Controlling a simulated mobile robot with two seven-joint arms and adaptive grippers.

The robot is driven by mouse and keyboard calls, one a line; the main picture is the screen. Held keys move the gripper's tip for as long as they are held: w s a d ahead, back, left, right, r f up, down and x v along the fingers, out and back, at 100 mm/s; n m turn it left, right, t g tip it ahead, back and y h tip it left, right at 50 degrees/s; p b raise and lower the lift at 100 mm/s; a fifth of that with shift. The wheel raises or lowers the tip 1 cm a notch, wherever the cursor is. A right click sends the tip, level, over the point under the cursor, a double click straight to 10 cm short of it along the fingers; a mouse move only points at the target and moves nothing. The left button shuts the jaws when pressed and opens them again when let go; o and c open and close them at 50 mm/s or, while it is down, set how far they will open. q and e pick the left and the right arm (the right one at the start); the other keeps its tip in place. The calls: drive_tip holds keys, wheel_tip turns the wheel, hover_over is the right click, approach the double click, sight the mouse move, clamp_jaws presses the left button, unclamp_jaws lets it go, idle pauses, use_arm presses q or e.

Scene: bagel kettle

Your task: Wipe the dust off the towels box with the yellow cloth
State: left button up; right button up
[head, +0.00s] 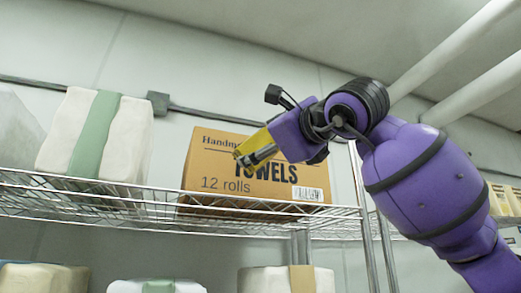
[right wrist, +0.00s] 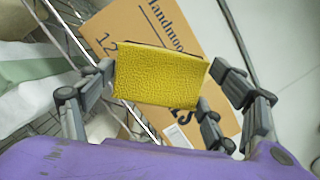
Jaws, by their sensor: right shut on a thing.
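The towels box (head: 215,170) is a brown cardboard box lettered "TOWELS" and "12 rolls", standing on a wire shelf. It also shows behind the cloth in the right wrist view (right wrist: 135,28). My right gripper (head: 248,155) is shut on the yellow cloth (right wrist: 160,70), in front of the box's front face. In the right wrist view the cloth spans between the fingers and hides part of the box. I cannot tell whether the cloth touches the box. No dust can be made out on the visible front. My left gripper is not in view.
The wire shelf (head: 120,208) runs across the view with a raised wire edge. A white bundle with a green band (head: 60,140) stands left of the box, with a gap between. More wrapped bundles (head: 275,281) sit below. A metal post (head: 367,220) stands right of the box.

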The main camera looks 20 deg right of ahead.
drive_tip(key=shift+w, duration=0.25)
idle(0.3)
drive_tip(key=d+x, duration=0.1)
drive_tip(key=x, duration=0.5)
drive_tip(key=shift+w+r, duration=0.35)
drive_tip(key=shift+w, duration=0.2)
drive_tip(key=shift+x, duration=0.85)
idle(0.4)
drive_tip(key=shift+d+f, duration=0.15)
drive_tip(key=d, duration=0.4)
drive_tip(key=shift+w, duration=0.15)
